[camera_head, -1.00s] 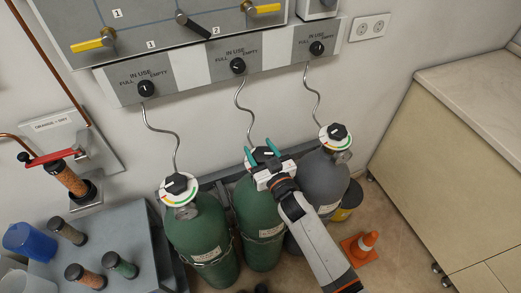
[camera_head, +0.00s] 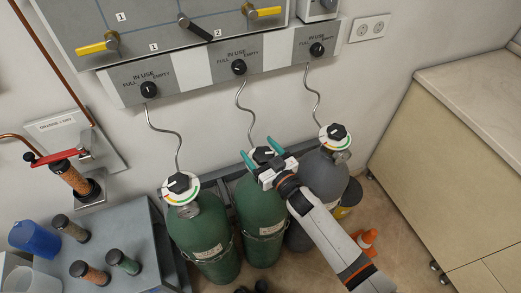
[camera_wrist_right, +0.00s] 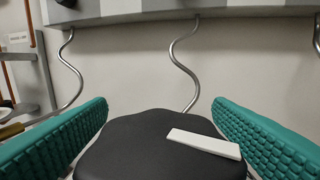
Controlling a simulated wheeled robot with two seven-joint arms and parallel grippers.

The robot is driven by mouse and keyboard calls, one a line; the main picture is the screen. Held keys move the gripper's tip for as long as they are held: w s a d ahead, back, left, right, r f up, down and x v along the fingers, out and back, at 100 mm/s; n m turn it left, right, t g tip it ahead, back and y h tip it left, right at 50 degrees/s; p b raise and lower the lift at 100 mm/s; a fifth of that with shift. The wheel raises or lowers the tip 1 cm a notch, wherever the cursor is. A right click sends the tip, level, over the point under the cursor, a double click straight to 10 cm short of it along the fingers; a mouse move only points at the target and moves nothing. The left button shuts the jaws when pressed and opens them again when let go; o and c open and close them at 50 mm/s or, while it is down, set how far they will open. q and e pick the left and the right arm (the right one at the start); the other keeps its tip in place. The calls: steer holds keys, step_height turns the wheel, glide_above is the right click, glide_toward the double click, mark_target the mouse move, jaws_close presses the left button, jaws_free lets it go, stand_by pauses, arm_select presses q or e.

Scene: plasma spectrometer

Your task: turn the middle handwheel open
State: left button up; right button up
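The middle handwheel (camera_head: 263,154) is a black knob on top of the middle green gas cylinder (camera_head: 258,215). My right gripper (camera_head: 260,153) reaches it from the lower right, with one teal finger on each side of the knob. In the right wrist view the handwheel (camera_wrist_right: 160,145) is a large black cap with a white pointer mark, between the two spread fingers (camera_wrist_right: 160,135). Narrow gaps seem to show beside the cap, so the fingers look open around it; contact lower down is hidden. My left gripper is not in view.
A green cylinder with its own knob (camera_head: 179,183) stands left, and a grey one with a knob (camera_head: 337,132) stands right, close to my right arm. Thin hoses rise to the wall panel (camera_head: 190,70). An orange cone (camera_head: 367,239) stands on the floor.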

steer(key=b+v, duration=0.1)
steer(key=v, duration=1.1)
steer(key=shift+b, duration=0.4)
steer(key=s+d+f+m+g+h, duration=0.1)
steer(key=s+d+f+g+h, duration=0.2)
steer(key=f, duration=0.8)
steer(key=s+d+f+m+g+h+b, duration=0.15)
steer(key=s+d+f, duration=0.3)
steer(key=f, duration=0.55)
steer(key=s+d+f+m+g+h, duration=0.1)
steer(key=s+d+f+g+h, duration=0.3)
steer(key=f, duration=0.7)
steer(key=s+d+f+g, duration=0.1)
steer(key=s+d+f, duration=0.1)
steer(key=s+f, duration=0.3)
steer(key=s+d+f+g+h, duration=0.1)
steer(key=s+f, duration=0.4)
steer(key=s, duration=0.7)
steer(key=s+d+f+g, duration=0.3)
steer(key=s+f, duration=0.2)
steer(key=s, duration=0.4)
steer(key=shift+f+m+b, duration=0.25)
steer(key=shift+m+b, duration=0.1)
steer(key=shift+m, duration=0.1)
